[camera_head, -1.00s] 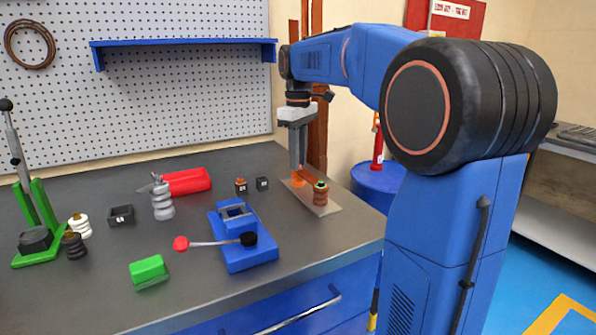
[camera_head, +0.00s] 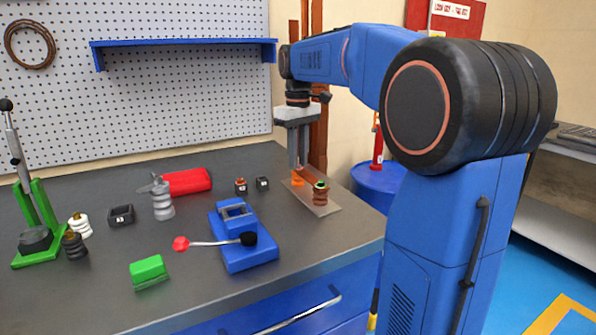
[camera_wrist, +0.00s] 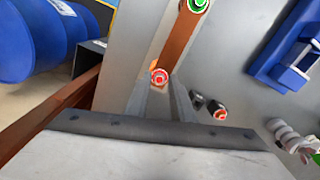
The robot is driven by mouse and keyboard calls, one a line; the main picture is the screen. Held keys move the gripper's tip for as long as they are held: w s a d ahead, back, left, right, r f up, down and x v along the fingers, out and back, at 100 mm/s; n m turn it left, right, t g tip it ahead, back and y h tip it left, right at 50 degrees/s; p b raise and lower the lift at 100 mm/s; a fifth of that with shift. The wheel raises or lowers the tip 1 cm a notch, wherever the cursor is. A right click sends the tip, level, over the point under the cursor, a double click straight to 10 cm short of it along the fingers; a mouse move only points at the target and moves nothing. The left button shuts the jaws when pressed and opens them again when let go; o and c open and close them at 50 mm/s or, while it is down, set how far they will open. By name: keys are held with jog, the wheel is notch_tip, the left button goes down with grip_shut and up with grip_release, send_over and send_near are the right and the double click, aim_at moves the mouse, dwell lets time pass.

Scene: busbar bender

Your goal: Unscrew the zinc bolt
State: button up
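My gripper (camera_head: 298,168) points straight down over the rear end of a copper bar (camera_wrist: 180,37) on a small grey base plate (camera_head: 323,208). In the wrist view a red-ringed bolt head (camera_wrist: 159,77) sits between my two fingertips. A gap or contact beside it is too small to make out. A second bolt head with a green ring (camera_wrist: 198,4) is at the other end of the bar; it tops a brown ribbed insulator (camera_head: 320,195) in the head view. An orange insulator (camera_head: 297,182) stands below my fingers. I cannot tell which bolt is zinc.
Two small dark blocks (camera_head: 240,186) (camera_head: 262,184) stand left of the plate. A blue vise-like tool (camera_head: 245,250) with a red-knobbed lever is in front. A blue drum (camera_head: 378,187) stands past the bench's right edge. The bench front is mostly clear.

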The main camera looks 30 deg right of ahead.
grip_shut()
jog(key=shift+d, duration=0.1)
jog(key=n, duration=0.5)
jog(key=shift+n, duration=0.4)
jog(key=shift+n, duration=0.4)
jog(key=n, duration=0.5)
